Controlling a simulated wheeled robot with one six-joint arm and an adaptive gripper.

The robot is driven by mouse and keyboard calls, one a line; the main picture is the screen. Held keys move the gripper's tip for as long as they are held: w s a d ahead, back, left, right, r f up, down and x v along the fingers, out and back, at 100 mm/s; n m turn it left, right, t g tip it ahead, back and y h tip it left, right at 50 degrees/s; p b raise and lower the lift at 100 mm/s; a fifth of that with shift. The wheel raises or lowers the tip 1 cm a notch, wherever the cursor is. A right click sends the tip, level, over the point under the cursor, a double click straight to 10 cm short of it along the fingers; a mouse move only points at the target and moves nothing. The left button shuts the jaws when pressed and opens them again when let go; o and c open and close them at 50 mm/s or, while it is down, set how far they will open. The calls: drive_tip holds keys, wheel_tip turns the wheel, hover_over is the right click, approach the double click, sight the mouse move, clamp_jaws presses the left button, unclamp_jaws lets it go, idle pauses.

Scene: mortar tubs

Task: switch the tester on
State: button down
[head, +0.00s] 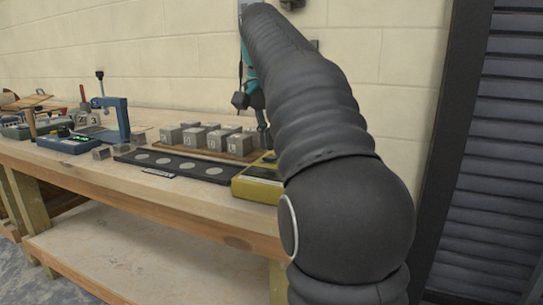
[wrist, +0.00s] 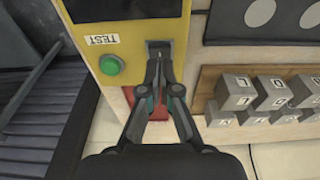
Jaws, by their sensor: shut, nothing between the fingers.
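The tester is a yellow box (head: 255,190) at the bench's right end, partly hidden behind my arm in the head view. In the wrist view the yellow box (wrist: 120,20) has a label reading TEST (wrist: 102,40) and a round green button (wrist: 112,64). A small grey plate (wrist: 159,45), perhaps a switch, sits right of the button. My gripper (wrist: 160,62) is shut and empty, its fingertips over the lower part of this plate. I cannot tell whether they touch it. A red patch (wrist: 128,95) shows partly behind the fingers.
Stamped grey cubes (wrist: 235,92) stand on a wooden rack (wrist: 208,88) to the right. A black strip with pale discs (head: 190,167) lies beside the tester. A blue clamp-like stand (head: 123,118) and other tools stand farther left. A dark slatted panel (head: 490,160) is at the right.

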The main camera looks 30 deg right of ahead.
sight(269, 158)
drive_tip(key=shift+f+b, duration=0.75)
drive_tip(key=shift+f, duration=0.3)
idle(1.2)
drive_tip(key=shift+r, duration=0.1)
wheel_tip(269, 158, up, 5)
drive_tip(key=p, duration=0.5)
drive_tip(key=shift+r, duration=0.9)
